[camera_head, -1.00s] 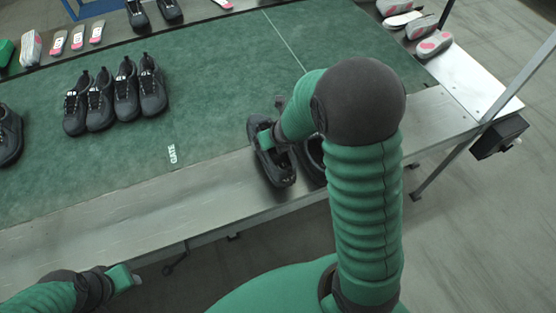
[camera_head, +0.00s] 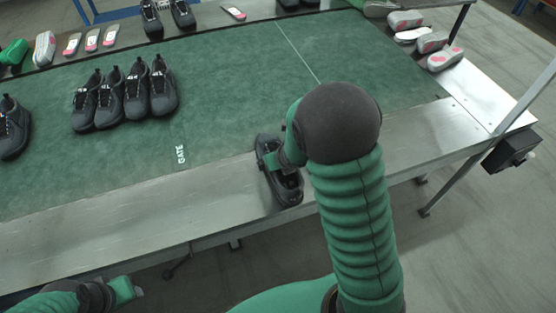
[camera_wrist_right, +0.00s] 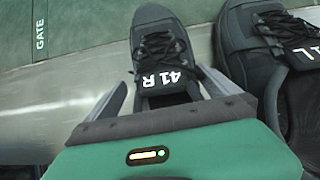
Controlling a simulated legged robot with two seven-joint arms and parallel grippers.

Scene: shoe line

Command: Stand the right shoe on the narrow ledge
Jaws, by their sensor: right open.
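The right shoe, black and marked "41 R" on its tongue (camera_wrist_right: 160,40), sits upright with its toe toward the mat and its heel end over the metal ledge. In the head view the shoe (camera_head: 288,188) is partly covered by my right arm. My right gripper (camera_wrist_right: 165,80) is open, with its fingers on either side of the shoe's heel end; contact is unclear. The narrow ledge (camera_head: 130,222) is the bare metal strip along the mat's front edge. My left gripper (camera_head: 130,290) is low at the left, off the ledge; its jaw opening is unclear.
A shoe marked "L" (camera_wrist_right: 262,45) stands close to the right of the right shoe; my arm hides it in the head view. Several black shoes stand on the green mat (camera_head: 235,90). The ledge's left part is clear.

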